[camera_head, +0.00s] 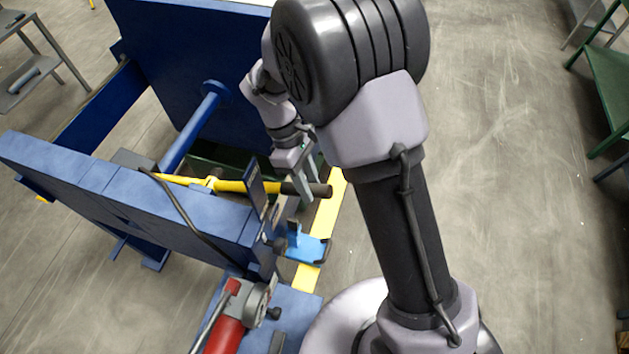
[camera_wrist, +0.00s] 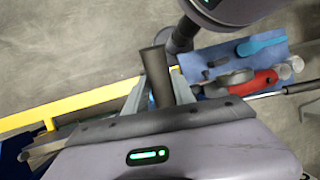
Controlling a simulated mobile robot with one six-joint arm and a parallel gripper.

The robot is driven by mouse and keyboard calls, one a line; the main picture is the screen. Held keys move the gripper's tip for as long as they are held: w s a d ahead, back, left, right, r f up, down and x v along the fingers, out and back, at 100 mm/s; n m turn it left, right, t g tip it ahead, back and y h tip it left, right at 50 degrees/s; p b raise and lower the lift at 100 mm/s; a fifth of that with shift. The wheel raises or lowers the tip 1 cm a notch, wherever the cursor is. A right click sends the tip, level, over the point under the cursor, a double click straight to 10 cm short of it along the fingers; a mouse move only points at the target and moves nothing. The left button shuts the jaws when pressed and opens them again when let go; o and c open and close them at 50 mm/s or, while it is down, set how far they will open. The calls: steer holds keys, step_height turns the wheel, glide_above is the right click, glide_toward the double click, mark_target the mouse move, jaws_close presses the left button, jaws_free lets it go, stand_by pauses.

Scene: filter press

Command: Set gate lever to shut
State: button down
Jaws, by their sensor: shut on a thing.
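The gate lever is a long yellow bar (camera_head: 230,186) with a dark round grip at its right end (camera_head: 319,189). It lies roughly level across the picture, beside the blue press frame. My gripper (camera_head: 301,192) reaches down over the grip with a finger on either side, and the dark end sticks out past the fingers. In the wrist view the dark grip (camera_wrist: 155,68) stands between the two grey fingers of my gripper (camera_wrist: 158,92), which are closed on it. The lever's pivot and any shut mark cannot be made out.
The blue press frame (camera_head: 180,205) and a large blue plate (camera_head: 195,70) stand left and behind. A light blue part (camera_head: 306,247) and a red tool (camera_head: 224,335) sit in front of the lever. A yellow strip (camera_head: 328,225) runs alongside. The floor at right (camera_head: 510,200) is clear.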

steer(key=shift+f, duration=0.1)
steer(key=c, duration=1.1)
jaws_free()
steer(key=shift+o, duration=0.2)
steer(key=p+v, duration=0.2)
steer(key=v, duration=1.5)
steer(key=shift+r, duration=0.3)
